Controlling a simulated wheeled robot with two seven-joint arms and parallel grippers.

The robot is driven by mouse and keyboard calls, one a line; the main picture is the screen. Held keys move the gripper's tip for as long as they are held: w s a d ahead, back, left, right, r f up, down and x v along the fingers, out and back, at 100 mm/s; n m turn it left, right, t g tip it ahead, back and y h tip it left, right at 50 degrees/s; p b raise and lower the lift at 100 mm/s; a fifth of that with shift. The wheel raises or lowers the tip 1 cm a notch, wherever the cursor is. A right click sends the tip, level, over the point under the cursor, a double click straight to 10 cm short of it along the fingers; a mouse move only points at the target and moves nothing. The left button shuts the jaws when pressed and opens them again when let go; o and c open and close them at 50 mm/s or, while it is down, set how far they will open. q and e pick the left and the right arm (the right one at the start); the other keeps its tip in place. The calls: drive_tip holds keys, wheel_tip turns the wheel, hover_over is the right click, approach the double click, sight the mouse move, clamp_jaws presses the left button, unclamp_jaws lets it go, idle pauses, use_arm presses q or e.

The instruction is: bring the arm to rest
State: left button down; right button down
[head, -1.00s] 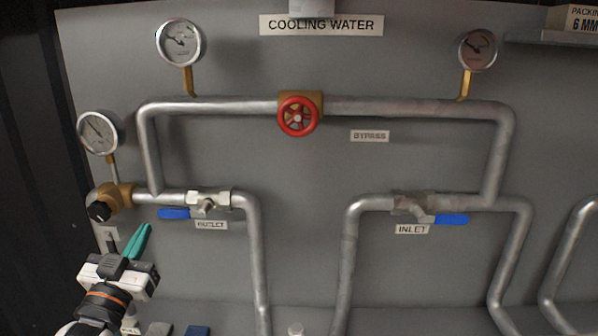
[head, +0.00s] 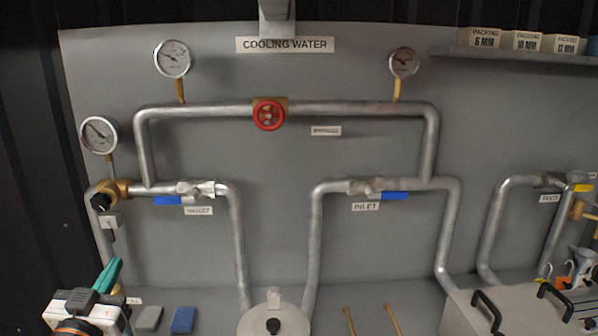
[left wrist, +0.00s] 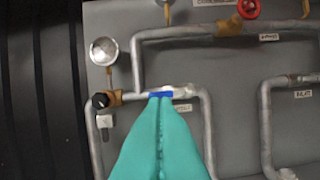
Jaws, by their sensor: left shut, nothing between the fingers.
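My left gripper (head: 109,275) is at the lower left of the head view, below the outlet pipe and apart from it. Its teal fingers are shut with nothing between them; they also fill the lower middle of the left wrist view (left wrist: 160,135). The outlet valve's blue handle (head: 168,201) lies along its pipe, above the gripper. The inlet valve's blue handle (head: 395,196) also lies along its pipe. The red bypass handwheel (head: 269,114) is on the upper pipe. My right gripper is not in view.
A grey block (head: 148,318) and a blue block (head: 182,320) lie on the bench right of the gripper. A round grey housing (head: 273,322) stands at the bottom middle. A grey box with black handles (head: 510,312) is at the lower right. A shelf (head: 520,54) holds packing boxes.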

use_arm(q)
drive_tip(key=s+d+f+g, duration=0.3)
drive_tip(key=s+f+g, duration=0.1)
drive_tip(key=f, duration=0.6)
drive_tip(key=s+d+f+g, duration=0.3)
drive_tip(key=f+g, duration=0.1)
drive_tip(key=f, duration=0.5)
drive_tip(key=s+d+f+m+g+h, duration=0.1)
drive_tip(key=s+d+f+g, duration=0.2)
drive_tip(key=s+f+g, duration=0.5)
drive_tip(key=s+d+f+g, duration=0.1)
drive_tip(key=s+d+f, duration=0.3)
drive_tip(key=s, duration=0.7)
wheel_tip(320, 180, down, 27)
drive_tip(key=s+g, duration=0.1)
drive_tip(key=s, duration=0.1)
drive_tip(key=s+a+f, duration=0.2)
drive_tip(key=s+f, duration=0.5)
drive_tip(key=s, duration=0.1)
drive_tip(key=s+a+f+g, duration=0.1)
drive_tip(key=s+f, duration=0.7)
drive_tip(key=shift+a+m+g, duration=0.3)
drive_tip(key=shift+a, duration=0.1)
